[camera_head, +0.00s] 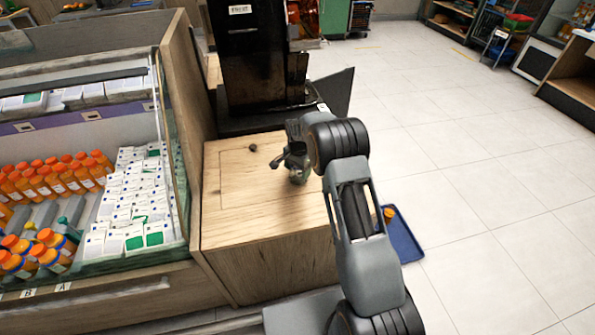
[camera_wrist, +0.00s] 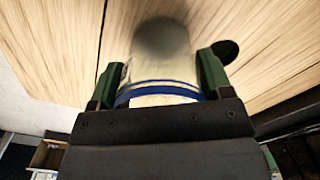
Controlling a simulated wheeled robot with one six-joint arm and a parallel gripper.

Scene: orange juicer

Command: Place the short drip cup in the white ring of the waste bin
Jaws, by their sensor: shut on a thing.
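My gripper (camera_head: 294,160) is over the wooden counter, in front of the dark machine. In the wrist view its green fingers (camera_wrist: 158,72) are shut on a pale cup (camera_wrist: 160,92) with blue bands, one finger on each side. The cup's far end is grey and blurred against the wood. In the head view the held cup (camera_head: 298,176) shows only as a small greyish shape below the fingers. I cannot tell whether it touches the counter. I cannot make out the waste bin or its white ring in either view.
The wooden counter top (camera_head: 235,215) is mostly bare, with a small dark round spot (camera_head: 252,148) near its back. The tall dark machine (camera_head: 262,60) stands behind. A glass-sided display case (camera_head: 178,150) with bottles is at left. A blue tray (camera_head: 404,240) lies at right; open floor is beyond.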

